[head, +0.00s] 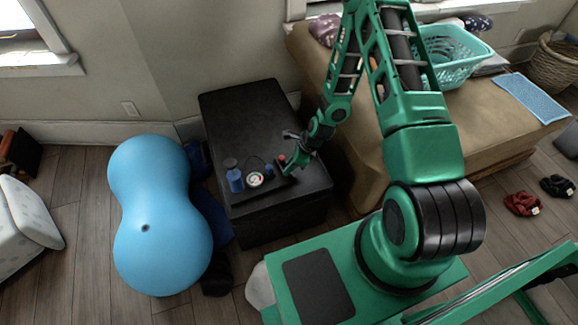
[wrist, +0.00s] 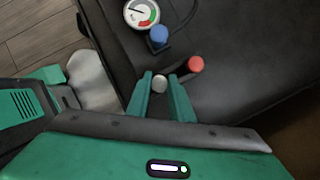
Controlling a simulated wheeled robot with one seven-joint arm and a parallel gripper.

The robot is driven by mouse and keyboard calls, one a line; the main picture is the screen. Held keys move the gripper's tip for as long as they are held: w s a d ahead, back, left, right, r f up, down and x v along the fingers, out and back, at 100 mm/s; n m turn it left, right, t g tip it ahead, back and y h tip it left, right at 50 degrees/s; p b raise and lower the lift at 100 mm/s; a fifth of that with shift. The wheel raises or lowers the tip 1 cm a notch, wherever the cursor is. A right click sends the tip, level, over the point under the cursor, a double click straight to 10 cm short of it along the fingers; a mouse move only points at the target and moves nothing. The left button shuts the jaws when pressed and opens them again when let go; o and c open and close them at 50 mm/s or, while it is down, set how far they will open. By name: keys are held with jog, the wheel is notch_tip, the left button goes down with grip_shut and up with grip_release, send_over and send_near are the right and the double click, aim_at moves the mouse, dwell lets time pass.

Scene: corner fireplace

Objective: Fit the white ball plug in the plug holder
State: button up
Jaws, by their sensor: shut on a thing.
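The white ball plug (wrist: 159,84) sits between the fingertips of my gripper (wrist: 160,77) in the wrist view, and the green fingers are shut on it. A dark bar that looks like the plug holder (wrist: 178,69) lies just beyond the fingertips, with a blue ball (wrist: 159,36) to the left and a red ball (wrist: 195,64) at its right. Whether the white plug touches the holder cannot be told. In the head view my gripper (head: 290,166) is low over the black chest's top, beside the red ball (head: 282,159); the white plug is not distinguishable there.
A tan bench (head: 465,130) with a teal basket (head: 455,60) stands right. The chest's back is clear.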

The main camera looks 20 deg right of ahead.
jog(key=shift+f, duration=0.25)
jog(key=o, duration=1)
jog(key=shift+r, duration=0.1)
jog(key=v, duration=1)
jog(key=shift+s+d+r, duration=0.1)
jog(key=shift+r, duration=0.1)
